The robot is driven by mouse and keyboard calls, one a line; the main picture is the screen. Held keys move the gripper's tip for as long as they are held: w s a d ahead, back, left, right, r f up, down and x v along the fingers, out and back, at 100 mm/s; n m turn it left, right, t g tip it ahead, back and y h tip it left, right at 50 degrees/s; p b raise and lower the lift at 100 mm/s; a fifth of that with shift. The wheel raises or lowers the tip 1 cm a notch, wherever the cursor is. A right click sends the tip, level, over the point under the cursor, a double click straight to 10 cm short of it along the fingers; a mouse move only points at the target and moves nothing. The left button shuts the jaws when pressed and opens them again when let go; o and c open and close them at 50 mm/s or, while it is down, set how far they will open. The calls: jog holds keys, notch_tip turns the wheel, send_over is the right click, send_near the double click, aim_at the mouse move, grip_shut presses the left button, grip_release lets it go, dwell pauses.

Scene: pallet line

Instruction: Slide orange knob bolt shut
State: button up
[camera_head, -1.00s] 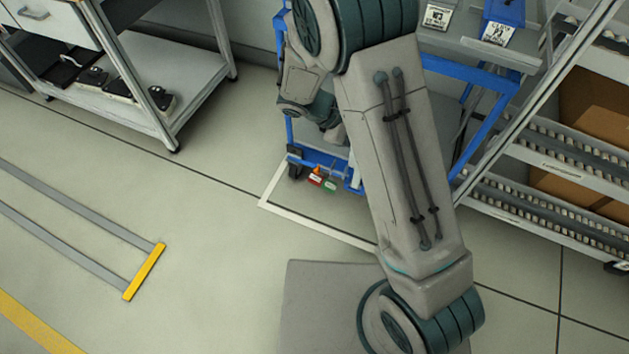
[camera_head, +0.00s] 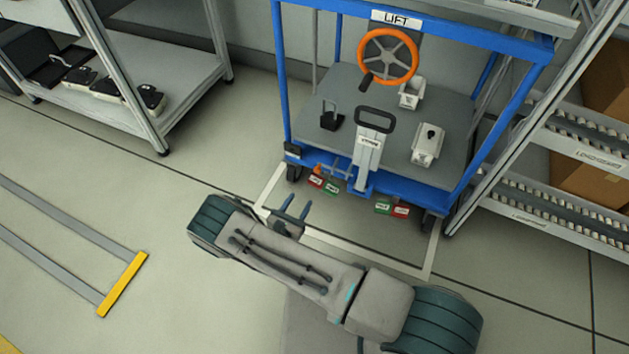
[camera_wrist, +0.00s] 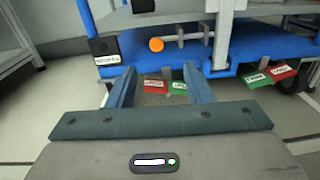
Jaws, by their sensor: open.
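The orange knob (camera_wrist: 156,44) of the bolt shows as a round ball at the left end of a grey rod (camera_wrist: 188,38) on the blue lower frame of the cart. The knob also shows small in the head view (camera_head: 318,168), low on the cart's front left. My gripper (camera_wrist: 158,80) is open and empty, its two blue-grey fingers pointing at the cart. In the wrist view the knob appears beyond and above the gap between the fingertips, apart from them. In the head view my gripper (camera_head: 296,208) is in front of the cart's lower left corner, near floor level.
Below the rod are a red tag (camera_wrist: 155,86) and a green tag (camera_wrist: 178,87); another such pair is to the right. The blue cart (camera_head: 455,190) carries an orange handwheel (camera_head: 388,57) and a lever handle (camera_head: 376,120). A roller rack (camera_head: 540,165) stands close on the right.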

jog(key=f, duration=0.1)
jog(key=b, duration=0.4)
send_near(316, 171)
jog(key=shift+n+y, duration=0.3)
jog(key=x, duration=0.7)
jog(key=shift+s+d+f, duration=0.1)
jog(key=shift+d, duration=0.1)
jog(key=shift+w+d, duration=0.2)
jog(key=shift+w, duration=0.45)
